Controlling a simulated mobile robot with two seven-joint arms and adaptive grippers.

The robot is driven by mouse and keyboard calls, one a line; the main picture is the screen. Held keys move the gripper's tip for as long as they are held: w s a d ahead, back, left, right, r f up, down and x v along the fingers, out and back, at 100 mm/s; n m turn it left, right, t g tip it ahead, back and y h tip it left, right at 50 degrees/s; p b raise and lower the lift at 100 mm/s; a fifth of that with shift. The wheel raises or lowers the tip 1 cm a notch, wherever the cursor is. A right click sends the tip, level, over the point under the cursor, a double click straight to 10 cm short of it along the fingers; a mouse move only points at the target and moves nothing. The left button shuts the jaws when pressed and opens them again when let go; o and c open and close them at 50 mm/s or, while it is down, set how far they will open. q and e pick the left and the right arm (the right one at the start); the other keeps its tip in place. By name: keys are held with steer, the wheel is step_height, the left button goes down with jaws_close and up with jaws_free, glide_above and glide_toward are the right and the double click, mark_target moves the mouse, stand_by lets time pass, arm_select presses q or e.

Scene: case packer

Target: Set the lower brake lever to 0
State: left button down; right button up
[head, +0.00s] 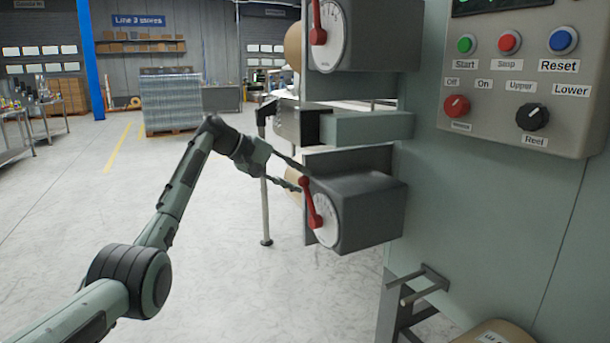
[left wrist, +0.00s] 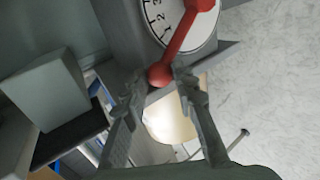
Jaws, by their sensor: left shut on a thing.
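The lower brake lever (head: 311,204) is red and sits on a white numbered dial (head: 325,221) on the front of a dark grey box (head: 369,213). In the left wrist view the lever (left wrist: 182,44) runs from its hub on the dial (left wrist: 159,20) down to a round red knob (left wrist: 159,75). My left gripper (head: 300,178) reaches the knob from the left. In the left wrist view its fingers (left wrist: 158,84) lie on both sides of the knob and are shut on it. The number under the lever cannot be read clearly. My right gripper is not in view.
A second red lever (head: 318,24) with its own dial is above, on the upper box. A grey-green bar (head: 366,127) juts out between the boxes. The control panel (head: 525,75) is at the right.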

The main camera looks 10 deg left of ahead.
arm_select(q)
steer(key=shift+w+a+f+n+g+h, duration=0.3)
steer(key=shift+w+f+n+g, duration=0.15)
steer(key=shift+f, duration=0.2)
steer(key=c, duration=1.2)
jaws_free()
steer(key=shift+d, duration=0.1)
steer(key=shift+r, duration=0.1)
steer(key=v, duration=1.2)
steer(key=shift+w, duration=0.1)
